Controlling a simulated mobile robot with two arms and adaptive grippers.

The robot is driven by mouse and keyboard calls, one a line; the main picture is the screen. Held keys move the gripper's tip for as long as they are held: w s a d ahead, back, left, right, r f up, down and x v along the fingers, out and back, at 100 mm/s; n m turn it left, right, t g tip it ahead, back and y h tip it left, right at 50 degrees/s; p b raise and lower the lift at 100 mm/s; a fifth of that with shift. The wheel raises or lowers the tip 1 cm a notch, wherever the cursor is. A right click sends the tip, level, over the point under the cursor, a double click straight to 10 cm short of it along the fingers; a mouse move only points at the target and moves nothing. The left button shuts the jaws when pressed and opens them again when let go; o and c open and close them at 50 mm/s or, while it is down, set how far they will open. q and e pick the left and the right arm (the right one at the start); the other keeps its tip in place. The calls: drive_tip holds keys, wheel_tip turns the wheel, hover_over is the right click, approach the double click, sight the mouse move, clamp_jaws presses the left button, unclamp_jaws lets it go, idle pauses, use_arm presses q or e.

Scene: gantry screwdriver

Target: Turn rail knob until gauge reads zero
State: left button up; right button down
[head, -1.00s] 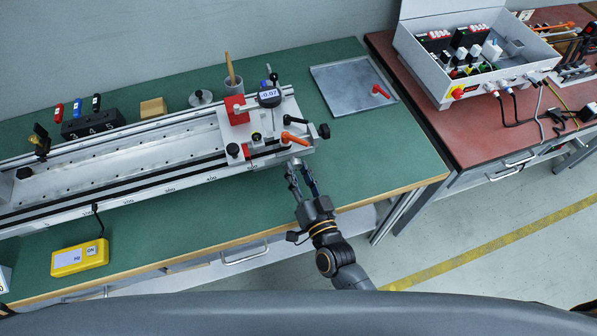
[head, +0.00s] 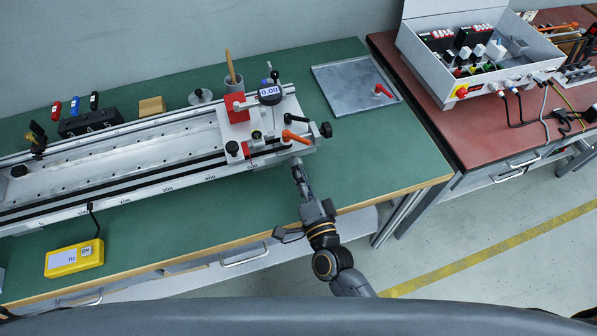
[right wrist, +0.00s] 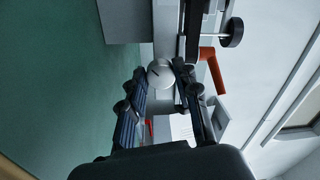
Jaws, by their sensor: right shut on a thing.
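The dial gauge (head: 269,93) on the rail carriage reads 0.00. The rail knob is a small pale round knob with a dark line on its face, seen between my fingertips in the right wrist view (right wrist: 160,75). In the head view it is largely hidden by the gripper at the carriage's front edge. My right gripper (head: 297,164) is shut on this knob, with one finger on each side; its fingers also show in the right wrist view (right wrist: 160,77). My left gripper is out of view.
The long rail (head: 120,165) lies on the green bench. An orange lever (head: 295,137) and a black knob (head: 326,130) stand close to my right gripper. A yellow box (head: 74,259) is at the front left.

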drive_tip(key=shift+m, duration=0.3)
drive_tip(key=c, duration=1)
unclamp_jaws()
drive_tip(key=v, duration=1.2)
